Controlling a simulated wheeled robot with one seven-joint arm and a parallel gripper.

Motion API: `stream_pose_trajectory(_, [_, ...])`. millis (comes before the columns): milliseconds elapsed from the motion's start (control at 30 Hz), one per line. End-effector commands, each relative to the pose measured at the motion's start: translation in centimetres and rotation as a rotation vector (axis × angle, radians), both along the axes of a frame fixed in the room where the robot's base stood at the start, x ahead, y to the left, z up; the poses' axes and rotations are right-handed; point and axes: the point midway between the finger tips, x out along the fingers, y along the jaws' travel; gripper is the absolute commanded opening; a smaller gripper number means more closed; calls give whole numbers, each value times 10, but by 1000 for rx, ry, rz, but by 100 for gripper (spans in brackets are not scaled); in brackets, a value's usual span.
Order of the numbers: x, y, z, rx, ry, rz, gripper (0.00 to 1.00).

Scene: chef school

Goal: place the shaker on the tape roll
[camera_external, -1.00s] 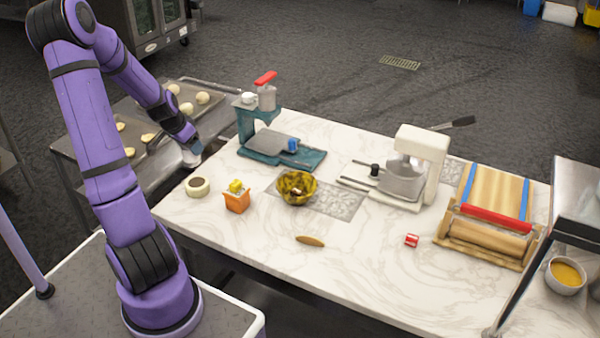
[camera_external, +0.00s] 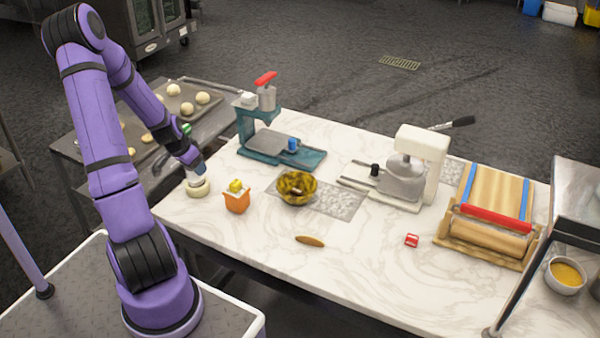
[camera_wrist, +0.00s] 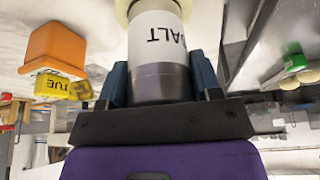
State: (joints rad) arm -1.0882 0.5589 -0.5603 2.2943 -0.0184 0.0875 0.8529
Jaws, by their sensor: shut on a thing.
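My gripper (camera_external: 194,164) is at the left end of the marble counter, pointing down over the tape roll. It is shut on the shaker, which has a white label reading "SALT" and a grey metal end (camera_wrist: 160,82) between the fingers in the wrist view. In the external view only a small pale part of the shaker shows below the fingers. The cream tape roll (camera_external: 197,189) lies flat on the counter directly below; its rim also shows past the shaker in the wrist view (camera_wrist: 122,10). I cannot tell whether the shaker touches it.
A yellow-and-black bowl (camera_external: 296,189) and a teal stand (camera_external: 262,158) are farther right. Trays with dough balls (camera_external: 215,99) lie behind the arm. The front counter is mostly clear.

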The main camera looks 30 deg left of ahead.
Motion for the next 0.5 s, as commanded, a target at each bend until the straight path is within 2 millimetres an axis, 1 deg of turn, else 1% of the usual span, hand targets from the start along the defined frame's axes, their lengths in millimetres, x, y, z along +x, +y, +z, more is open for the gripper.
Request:
stream_pose_trajectory(33, [0,0,-2,-1,0,0,30])
stream_pose_trajectory(67, [0,0,-1,-1,0,0,65])
stream_pose_trajectory(100, [0,0,-1,-1,0,0,74])
stream_pose_trajectory(133, [0,0,-1,-1,0,0,81])
stream_pose_trajectory(167, [0,0,-1,-1,0,0,84])
stream_pose_trajectory(400, [0,0,-1,0,0,1,84])
stream_pose_trajectory(500, [0,0,3,1,0,1,84])
